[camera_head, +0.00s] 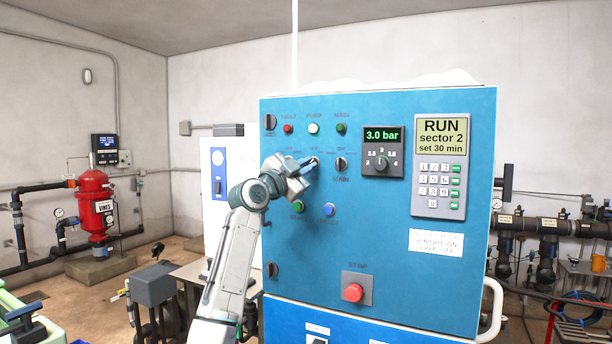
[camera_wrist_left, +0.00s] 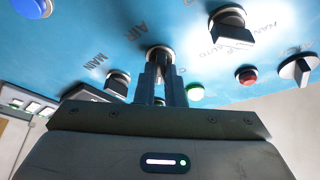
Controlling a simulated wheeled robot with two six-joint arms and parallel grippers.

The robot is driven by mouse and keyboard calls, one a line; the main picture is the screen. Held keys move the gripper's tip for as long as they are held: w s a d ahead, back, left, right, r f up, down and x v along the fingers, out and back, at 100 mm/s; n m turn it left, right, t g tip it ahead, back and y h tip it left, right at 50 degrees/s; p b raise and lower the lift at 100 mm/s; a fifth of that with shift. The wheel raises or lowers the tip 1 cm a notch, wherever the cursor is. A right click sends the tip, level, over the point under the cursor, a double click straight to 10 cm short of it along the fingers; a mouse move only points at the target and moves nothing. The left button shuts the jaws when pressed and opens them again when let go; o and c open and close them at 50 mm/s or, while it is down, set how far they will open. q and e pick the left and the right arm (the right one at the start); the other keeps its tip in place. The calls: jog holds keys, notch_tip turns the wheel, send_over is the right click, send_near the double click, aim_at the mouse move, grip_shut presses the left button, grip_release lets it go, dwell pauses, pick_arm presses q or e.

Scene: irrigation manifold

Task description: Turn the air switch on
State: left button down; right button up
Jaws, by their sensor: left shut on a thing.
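The blue control cabinet (camera_head: 390,250) stands in front of me. My left gripper (camera_head: 308,168) is at its upper left panel, shut on the air switch. In the left wrist view, my fingers (camera_wrist_left: 163,85) close around the air switch (camera_wrist_left: 160,56), a dark knob with a metal collar beside the label AIR. The fingers hide most of its handle, so I cannot tell which position it points to. In the head view the gripper covers it. My right gripper is not in view.
Close beside are the MAIN selector (camera_head: 341,164) and, in the wrist view, a black HAND/AUTO selector (camera_wrist_left: 231,26). Green (camera_head: 298,206) and blue (camera_head: 328,209) buttons sit below. A red stop button (camera_head: 354,292) is lower down. A keypad (camera_head: 440,185) is at right.

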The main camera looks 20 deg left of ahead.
pick_arm(q)
jog(key=shift+m+g, duration=0.3)
jog(key=shift+m, duration=0.2)
jog(key=c, duration=1.5)
grip_release()
jog(key=b+v, duration=0.5)
jog(key=v, duration=0.5)
jog(key=shift+s+a+f, duration=0.2)
jog(key=shift+s+f, duration=0.05)
jog(key=shift+s, duration=0.05)
